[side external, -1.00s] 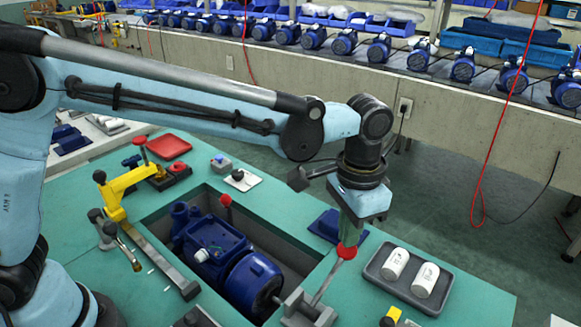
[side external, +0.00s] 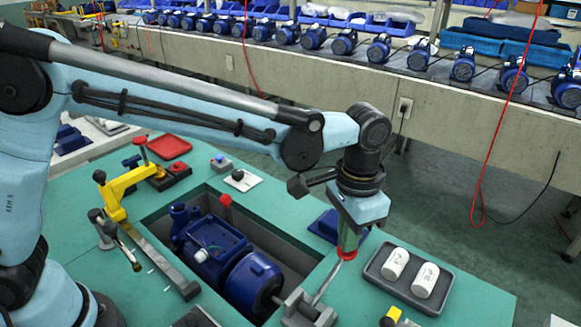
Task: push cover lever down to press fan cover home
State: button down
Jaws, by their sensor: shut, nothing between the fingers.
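The cover lever is a thin metal rod (side external: 325,282) with a red knob (side external: 347,254). It slants up and right from a grey metal block (side external: 308,309) at the right end of the pit. My gripper (side external: 348,243) points down with its fingertips at the red knob, and seems to touch it from above. It is shut and holds nothing. The blue pump (side external: 212,248) lies in the pit, and its round fan cover (side external: 250,286) faces the block. The contact between block and cover is partly hidden.
A grey tray (side external: 372,274) with two white cylinders stands right of my gripper. A dark blue part (side external: 325,226) lies just behind it. A yellow clamp (side external: 125,185) and a red tray (side external: 168,147) are at the left. Another red knob (side external: 225,200) stands at the pit's far edge.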

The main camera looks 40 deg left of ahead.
jog(key=shift+f, duration=0.4)
